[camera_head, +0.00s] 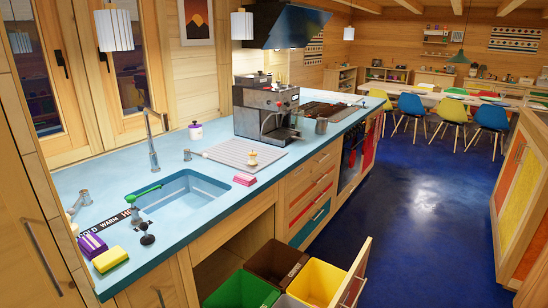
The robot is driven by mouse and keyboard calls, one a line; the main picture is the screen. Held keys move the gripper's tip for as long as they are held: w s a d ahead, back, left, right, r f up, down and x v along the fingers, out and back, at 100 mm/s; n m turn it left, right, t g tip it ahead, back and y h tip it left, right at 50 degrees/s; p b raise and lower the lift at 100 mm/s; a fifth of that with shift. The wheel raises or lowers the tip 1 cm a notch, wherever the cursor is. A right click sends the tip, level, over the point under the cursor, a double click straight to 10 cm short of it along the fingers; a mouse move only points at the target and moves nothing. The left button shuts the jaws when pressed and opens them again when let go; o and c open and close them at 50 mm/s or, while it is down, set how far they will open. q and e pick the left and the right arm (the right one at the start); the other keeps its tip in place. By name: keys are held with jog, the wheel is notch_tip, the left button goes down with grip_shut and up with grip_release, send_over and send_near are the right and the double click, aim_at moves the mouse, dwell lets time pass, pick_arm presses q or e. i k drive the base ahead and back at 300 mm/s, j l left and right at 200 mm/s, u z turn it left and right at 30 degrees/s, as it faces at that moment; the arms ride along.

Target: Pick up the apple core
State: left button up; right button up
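Neither of my grippers shows in the head view.
A pink sponge (244,180) lies in front of the mat, beside the blue sink (185,193). A coffee machine (266,108) stands behind. Below, an open drawer holds several coloured bins, including a brown one (278,259) and a yellow one (316,281). Blue floor is clear at right.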

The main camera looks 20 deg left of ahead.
aim_at(252, 155)
jog(key=i+l+z, duration=0.75)
jog(key=i+z, duration=0.4)
jog(key=i, duration=0.15)
jog(key=i+u, duration=0.2)
jog(key=i, duration=0.35)
jog(key=i+u, duration=0.25)
jog(key=i, duration=0.25)
jog(key=i+l+u, duration=0.2)
jog(key=i, duration=0.3)
jog(key=i+j+u, duration=0.1)
jog(key=i+u, duration=0.35)
jog(key=i+l+u, duration=0.1)
jog(key=i+u, duration=0.3)
jog(key=i, duration=0.25)
jog(key=i+l+u, duration=0.25)
jog(key=i+u, duration=0.2)
jog(key=i, duration=0.1)
